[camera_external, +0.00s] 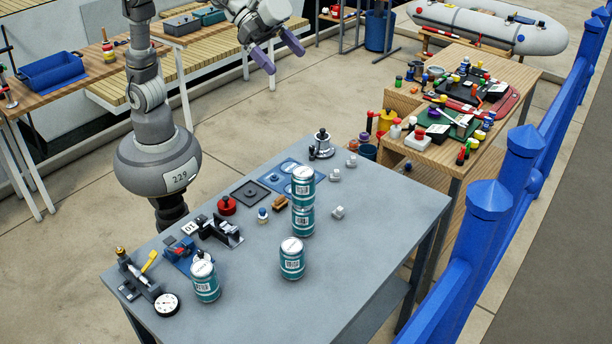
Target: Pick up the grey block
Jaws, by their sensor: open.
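My gripper (283,60) is at the top middle, raised well above and behind the grey table. Its two purple fingers are spread apart with nothing between them. Several small light grey blocks lie on the right part of the table: one at the back (351,160), one a little nearer (335,174), and one to the right of the stacked cans (338,212). They look alike, and I cannot tell which one the task means. All are apart from my gripper.
Two teal cans are stacked (303,188); single cans stand in front (292,260) and at left (205,280). A dark square plate (250,193), red knob (227,205), gauge (166,304) and black-silver fixture (220,230) share the table (345,265). Its front right is clear. A blue fence (480,230) runs right.

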